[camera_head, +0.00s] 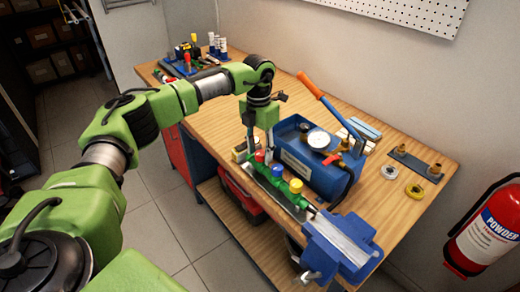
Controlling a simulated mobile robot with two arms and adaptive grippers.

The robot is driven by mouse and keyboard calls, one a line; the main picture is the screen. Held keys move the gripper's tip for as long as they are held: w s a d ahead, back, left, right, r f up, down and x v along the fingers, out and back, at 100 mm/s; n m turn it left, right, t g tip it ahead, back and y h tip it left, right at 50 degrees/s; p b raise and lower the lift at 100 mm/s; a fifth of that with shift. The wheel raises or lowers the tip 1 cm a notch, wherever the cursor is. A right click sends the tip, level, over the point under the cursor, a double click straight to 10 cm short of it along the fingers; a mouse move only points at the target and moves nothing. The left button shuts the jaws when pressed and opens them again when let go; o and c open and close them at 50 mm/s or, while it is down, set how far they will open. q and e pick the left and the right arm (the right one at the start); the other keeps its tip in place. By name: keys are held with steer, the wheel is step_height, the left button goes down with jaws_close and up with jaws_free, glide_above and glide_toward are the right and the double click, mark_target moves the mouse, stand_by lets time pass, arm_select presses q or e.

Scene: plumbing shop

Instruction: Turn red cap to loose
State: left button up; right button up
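A red cap (260,156) sits at the far end of a row of coloured caps on a green manifold (303,202). A blue cap (277,170) and a yellow cap (296,186) follow it toward the front. My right gripper is out of view.
A blue test pump (312,172) with an orange-handled lever (310,85) stands right beside the manifold. A blue vise (340,243) is at the table's front corner. Fittings and tape rolls (415,191) lie right; tools (190,60) stand at the back left. The wooden tabletop (210,118) is bare behind the arm.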

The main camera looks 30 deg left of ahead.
arm_select(q)
steer(key=c, duration=1.1)
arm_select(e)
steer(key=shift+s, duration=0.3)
